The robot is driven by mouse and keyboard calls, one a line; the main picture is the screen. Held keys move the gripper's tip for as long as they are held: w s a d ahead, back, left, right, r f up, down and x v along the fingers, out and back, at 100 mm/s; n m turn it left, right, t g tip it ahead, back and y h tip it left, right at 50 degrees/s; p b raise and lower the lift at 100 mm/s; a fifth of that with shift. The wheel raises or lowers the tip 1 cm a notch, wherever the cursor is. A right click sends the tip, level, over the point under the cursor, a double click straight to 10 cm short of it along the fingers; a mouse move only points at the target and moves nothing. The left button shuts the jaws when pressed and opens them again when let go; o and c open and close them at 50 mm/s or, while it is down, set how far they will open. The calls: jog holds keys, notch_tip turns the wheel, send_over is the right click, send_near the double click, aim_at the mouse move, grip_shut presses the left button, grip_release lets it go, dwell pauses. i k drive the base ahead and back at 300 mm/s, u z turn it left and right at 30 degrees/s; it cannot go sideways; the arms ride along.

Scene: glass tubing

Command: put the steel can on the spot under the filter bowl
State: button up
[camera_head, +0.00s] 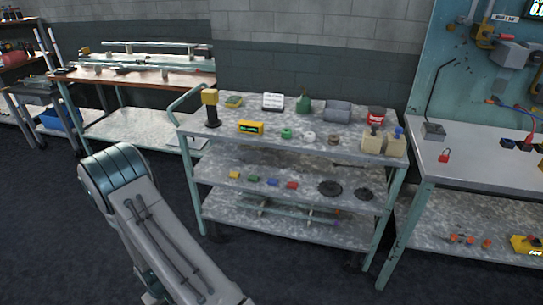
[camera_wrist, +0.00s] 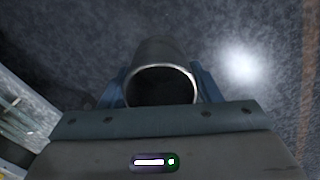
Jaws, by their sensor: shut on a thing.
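The steel can (camera_wrist: 160,50) shows in the wrist view as a dark cylinder with a bright round rim and a dark inside. My gripper (camera_wrist: 162,86) is shut on it, with one blue finger on each side. Only dark floor shows beyond the can. In the head view my arm is at the lower left, but my gripper and the can are out of frame. I cannot make out the filter bowl or the spot under it in either view.
A three-shelf cart (camera_head: 230,148) stands ahead, its top crowded with small things. A workbench (camera_head: 480,178) with a blue-green tool panel (camera_head: 450,75) is at the right. A bench with glass tubing (camera_head: 140,60) is at the back left. Open floor lies in front.

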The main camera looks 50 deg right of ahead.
aim_at(477, 134)
jog(key=z, duration=0.5)
jog(key=i, duration=0.8)
jog(key=z, duration=0.8)
